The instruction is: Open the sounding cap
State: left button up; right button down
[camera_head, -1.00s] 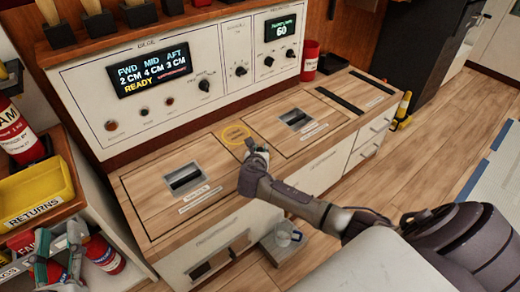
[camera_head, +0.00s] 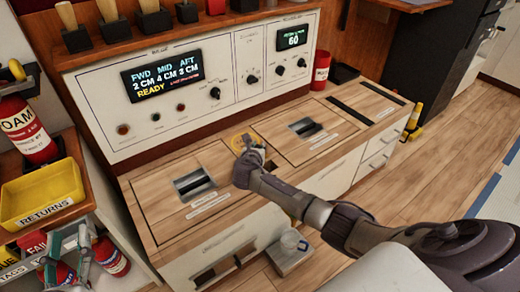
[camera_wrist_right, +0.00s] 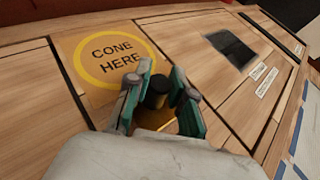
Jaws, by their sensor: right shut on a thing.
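The sounding cap appears to be the short dark knob (camera_wrist_right: 158,93) over a round brass fitting (camera_wrist_right: 155,118) in the wrist view, set in the wooden bench top beside the yellow "CONE HERE" ring. My right gripper (camera_wrist_right: 163,92) is upright over it, with its green-padded fingers on either side of the knob, shut on it. In the head view the right gripper (camera_head: 254,149) is at the bench's middle and hides the cap. My left gripper (camera_head: 70,246) is at the lower left, its fingers apart and empty, in front of the side shelf.
The yellow ring (camera_head: 243,139) is just behind the right gripper. Hatches with dark recessed handles (camera_head: 194,183) (camera_head: 305,128) lie on both sides. A control panel (camera_head: 205,85) reading "READY" stands behind. A yellow RETURNS tray (camera_head: 42,195) and extinguishers (camera_head: 28,130) are at left.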

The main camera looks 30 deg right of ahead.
jog(key=c, duration=1)
grip_release()
jog(key=v, duration=1.2)
